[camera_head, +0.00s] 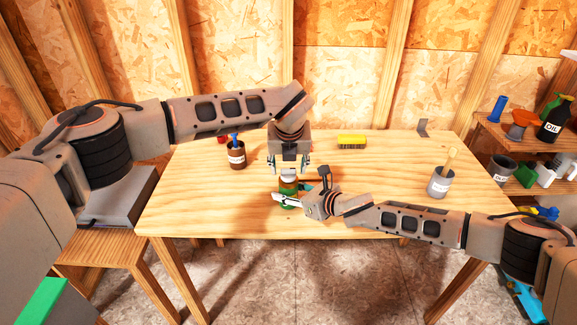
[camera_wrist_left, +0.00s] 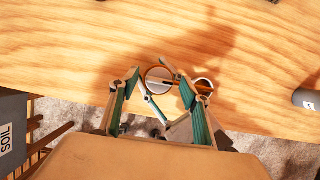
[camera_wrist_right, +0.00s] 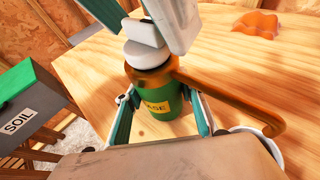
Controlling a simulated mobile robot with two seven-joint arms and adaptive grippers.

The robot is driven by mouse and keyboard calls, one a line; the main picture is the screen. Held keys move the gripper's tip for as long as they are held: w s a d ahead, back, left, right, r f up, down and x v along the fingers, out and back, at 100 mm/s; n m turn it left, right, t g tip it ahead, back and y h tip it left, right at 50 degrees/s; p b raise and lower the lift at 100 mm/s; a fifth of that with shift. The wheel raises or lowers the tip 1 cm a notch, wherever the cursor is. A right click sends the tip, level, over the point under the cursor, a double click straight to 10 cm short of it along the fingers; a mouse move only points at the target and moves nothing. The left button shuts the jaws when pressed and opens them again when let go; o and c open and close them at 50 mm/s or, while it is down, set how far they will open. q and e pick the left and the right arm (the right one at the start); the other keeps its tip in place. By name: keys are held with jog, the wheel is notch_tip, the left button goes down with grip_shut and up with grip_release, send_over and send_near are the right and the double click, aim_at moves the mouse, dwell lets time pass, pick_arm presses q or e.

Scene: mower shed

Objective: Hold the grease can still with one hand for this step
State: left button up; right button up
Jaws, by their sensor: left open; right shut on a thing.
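The grease can (camera_head: 288,187) stands upright near the table's front edge. In the right wrist view the can (camera_wrist_right: 150,115) has a green body, a copper-coloured shoulder and curved side tube, a pale top and a partly hidden yellow label. My right gripper (camera_head: 287,199) is shut on the can's body, one finger on each side in the right wrist view (camera_wrist_right: 162,112). My left gripper (camera_head: 288,166) is open just above the can, pointing down. In the left wrist view its fingers (camera_wrist_left: 157,73) are either side of the can's round top (camera_wrist_left: 159,81); contact is unclear.
A brown pot (camera_head: 237,156) with a blue-handled tool stands left of the can. A grey soil bin (camera_wrist_right: 30,105) with a green lid is beyond the table.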

pick_arm(q)
jog(key=c, duration=1.1)
jog(key=m+h, duration=0.1)
jog(key=m, duration=0.3)
jog(key=shift+a+m+h, duration=0.2)
jog(key=shift+m+h, duration=0.1)
jog(key=shift+h, duration=0.1)
jog(key=m, duration=0.2)
jog(key=m+g+h, duration=0.1)
jog(key=m, duration=0.1)
jog(key=shift+w+h, duration=0.1)
jog(key=shift+h, duration=0.2)
jog(key=m+g, duration=0.1)
jog(key=m, duration=0.4)
jog(key=shift+w+g+h, duration=0.1)
jog(key=shift+g+h, duration=0.3)
jog(key=m+g, duration=0.1)
jog(key=m, duration=0.3)
jog(key=shift+w+a+m+g, duration=0.15)
jog(key=shift+m+g, duration=0.15)
jog(key=shift+g, duration=0.1)
